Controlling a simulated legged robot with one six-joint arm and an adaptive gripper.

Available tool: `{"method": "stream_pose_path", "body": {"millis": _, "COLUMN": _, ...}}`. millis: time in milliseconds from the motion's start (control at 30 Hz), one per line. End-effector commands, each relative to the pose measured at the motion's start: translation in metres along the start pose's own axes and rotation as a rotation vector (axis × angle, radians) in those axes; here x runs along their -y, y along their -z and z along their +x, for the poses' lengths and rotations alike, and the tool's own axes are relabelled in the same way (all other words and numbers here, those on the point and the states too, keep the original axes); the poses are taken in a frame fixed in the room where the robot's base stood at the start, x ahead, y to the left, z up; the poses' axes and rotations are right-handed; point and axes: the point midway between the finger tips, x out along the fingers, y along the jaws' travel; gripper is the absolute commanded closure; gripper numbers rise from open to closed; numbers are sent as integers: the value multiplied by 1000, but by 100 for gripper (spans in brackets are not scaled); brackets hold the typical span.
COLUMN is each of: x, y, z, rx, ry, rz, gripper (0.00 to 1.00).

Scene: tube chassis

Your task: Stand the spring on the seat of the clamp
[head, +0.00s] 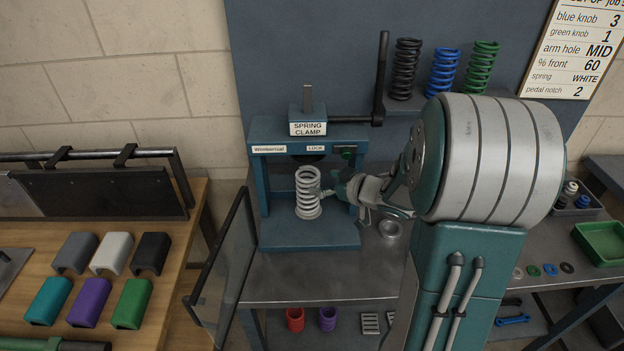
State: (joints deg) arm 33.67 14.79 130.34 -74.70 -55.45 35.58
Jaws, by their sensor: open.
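The white spring (308,194) stands upright inside the blue-green spring clamp (272,190), low down between its posts, over the base. The seat under it is mostly hidden by the spring, so I cannot see exactly how it sits there. My gripper (328,192) is open just right of the spring, with its fingertips close to the coils. I cannot tell whether a finger touches it. The clamp's top plate with its labels lies above the spring, with a gap between. A clear guard (222,262) stands swung open at the clamp's left.
Black (404,68), blue (443,72) and green (481,66) springs stand on a shelf behind. A long dark lever (380,75) rises right of the clamp. A round dish (390,228) lies on the grey bench (310,287). Coloured covers lie on the wooden table at left.

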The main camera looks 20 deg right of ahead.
Motion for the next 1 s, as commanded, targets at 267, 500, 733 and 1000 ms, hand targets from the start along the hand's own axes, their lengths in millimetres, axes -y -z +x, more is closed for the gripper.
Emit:
{"method": "stream_pose_path", "body": {"millis": 267, "x": -1, "y": 0, "z": -55, "rx": -1, "ry": -4, "rz": 0, "gripper": 0}}
{"method": "stream_pose_path", "body": {"millis": 500, "x": 0, "y": 0, "z": -72, "rx": 0, "ry": 0, "rz": 1, "gripper": 0}}
{"method": "stream_pose_path", "body": {"millis": 733, "x": 0, "y": 0, "z": -72, "rx": 0, "ry": 1, "rz": 1, "gripper": 0}}
{"method": "stream_pose_path", "body": {"millis": 1000, "x": 0, "y": 0, "z": -72, "rx": 0, "ry": 1, "rz": 1, "gripper": 0}}
